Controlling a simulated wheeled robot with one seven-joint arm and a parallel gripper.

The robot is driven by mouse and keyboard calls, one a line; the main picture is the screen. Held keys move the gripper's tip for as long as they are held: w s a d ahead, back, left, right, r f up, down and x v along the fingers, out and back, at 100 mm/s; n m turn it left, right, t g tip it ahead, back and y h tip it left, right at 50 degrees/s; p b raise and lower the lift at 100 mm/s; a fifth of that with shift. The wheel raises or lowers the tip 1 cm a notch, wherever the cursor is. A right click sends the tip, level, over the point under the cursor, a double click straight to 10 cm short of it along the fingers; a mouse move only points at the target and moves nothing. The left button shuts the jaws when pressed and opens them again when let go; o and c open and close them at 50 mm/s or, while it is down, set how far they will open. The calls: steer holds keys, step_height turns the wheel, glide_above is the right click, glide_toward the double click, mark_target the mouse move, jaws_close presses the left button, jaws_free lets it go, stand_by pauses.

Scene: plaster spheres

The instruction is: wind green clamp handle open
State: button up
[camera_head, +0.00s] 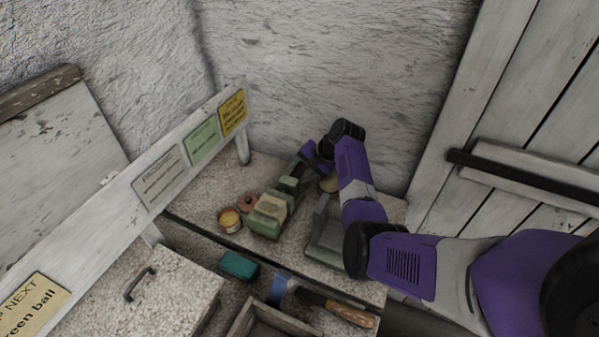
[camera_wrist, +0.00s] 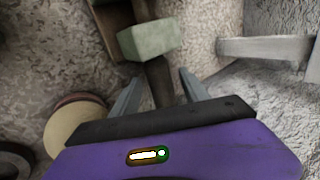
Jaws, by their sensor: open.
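The green clamp (camera_head: 268,212) stands on the speckled bench, with pale green blocks set along a dark body. My gripper (camera_head: 312,155) is at its far end, near the back wall, and my arm partly covers that area. In the wrist view, a green block (camera_wrist: 150,40) of the clamp shows at top centre. A dark bar (camera_wrist: 160,82) runs down from it between the two fingers of my gripper (camera_wrist: 158,88). The fingers are apart, one on each side of the bar. I cannot tell whether the bar is the handle or whether either finger touches it.
A grey-green fixture (camera_head: 325,240) stands right of the clamp, under my arm. A yellow tin (camera_head: 230,220) and a reddish ring (camera_head: 247,202) are left of it. A teal block (camera_head: 239,266) and a wooden-handled tool (camera_head: 350,313) lie nearer. A sign board (camera_head: 120,205) runs along the left.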

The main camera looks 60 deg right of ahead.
steer(key=v, duration=0.7)
steer(key=shift+s+r+b, duration=0.2)
steer(key=shift+r+b, duration=0.15)
steer(key=shift+b, duration=0.05)
